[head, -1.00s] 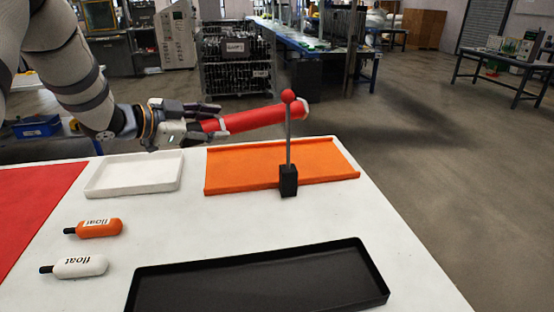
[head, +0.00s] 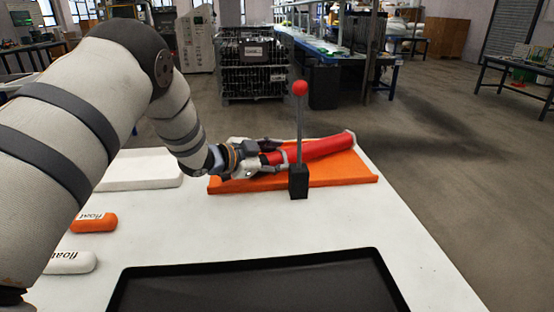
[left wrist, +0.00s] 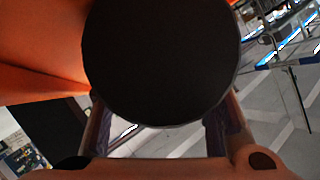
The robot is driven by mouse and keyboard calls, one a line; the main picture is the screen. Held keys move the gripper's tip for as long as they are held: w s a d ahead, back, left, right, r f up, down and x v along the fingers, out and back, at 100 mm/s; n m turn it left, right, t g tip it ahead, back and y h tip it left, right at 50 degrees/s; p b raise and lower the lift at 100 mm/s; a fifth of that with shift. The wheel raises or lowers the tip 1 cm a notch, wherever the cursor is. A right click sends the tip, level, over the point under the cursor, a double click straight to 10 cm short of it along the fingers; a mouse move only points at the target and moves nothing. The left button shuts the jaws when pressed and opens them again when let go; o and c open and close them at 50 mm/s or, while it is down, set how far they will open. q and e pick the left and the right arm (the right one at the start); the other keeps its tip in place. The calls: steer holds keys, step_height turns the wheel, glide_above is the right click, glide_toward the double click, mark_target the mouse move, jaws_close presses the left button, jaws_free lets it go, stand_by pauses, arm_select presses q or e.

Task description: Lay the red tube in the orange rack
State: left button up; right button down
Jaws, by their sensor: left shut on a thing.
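The red tube (head: 325,147) is held at its left end by my left gripper (head: 264,159) in the head view. It lies lengthwise over the orange rack (head: 345,171), low against it; I cannot tell whether it touches the rack. In the left wrist view the tube's dark round end (left wrist: 162,60) fills the middle, between the two fingers (left wrist: 160,135) of my left gripper. Orange surface shows at the left of that view. My right gripper is not in view.
A black post with a red ball (head: 299,88) stands on a block in front of the rack. A white tray (head: 140,172) is left of the rack, a black tray (head: 265,285) in front. An orange float (head: 95,222) and a white float (head: 70,262) lie at left.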

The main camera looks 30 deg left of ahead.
arm_select(q)
steer(key=o, duration=1.5)
steer(key=shift+s, duration=0.1)
steer(key=shift+c, duration=0.2)
steer(key=v, duration=0.3)
steer(key=p+v, duration=0.1)
steer(key=v, duration=0.3)
steer(key=p+v, duration=0.1)
steer(key=v, duration=0.3)
steer(key=shift+r, duration=0.35)
steer(key=shift+s+a+p, duration=0.2)
steer(key=shift+s+p, duration=0.15)
steer(key=shift+s, duration=0.05)
steer(key=shift+f, duration=0.15)
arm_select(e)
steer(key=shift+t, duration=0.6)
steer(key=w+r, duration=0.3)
